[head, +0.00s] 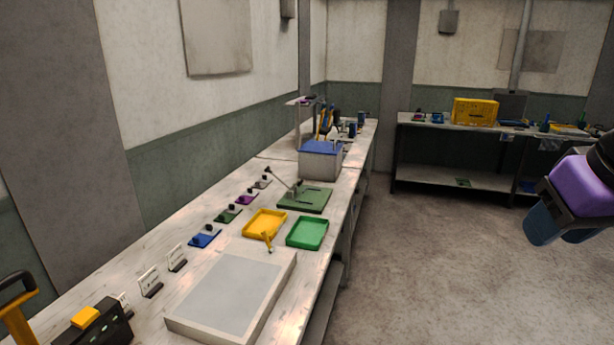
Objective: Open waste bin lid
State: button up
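A grey box-shaped bin (320,164) with a flat blue lid (321,147) stands on the long bench, towards its far end. I take it to be the waste bin. Its lid lies level on top and looks closed. My gripper (556,232), purple with dark blue ends, hangs at the right edge over the open floor, well away from the bin. Its fingers are seen at an angle, so I cannot tell whether they are open or shut. I see nothing held in it.
Near the bin are a green base with a lever (307,199), a yellow tray (265,224) and a green tray (307,232). A pale flat panel (228,298) lies closer. A back bench (440,125) holds a yellow crate (475,111). The floor between is clear.

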aim_at(321, 148)
jog(key=i+l, duration=0.4)
jog(key=i, duration=0.15)
jog(key=i+l, duration=0.35)
jog(key=i, duration=0.2)
jog(key=i+l, duration=0.4)
jog(key=i, duration=0.15)
jog(key=i+l+u, duration=0.35)
jog(key=i+l, duration=0.9)
jog(key=u, duration=1.35)
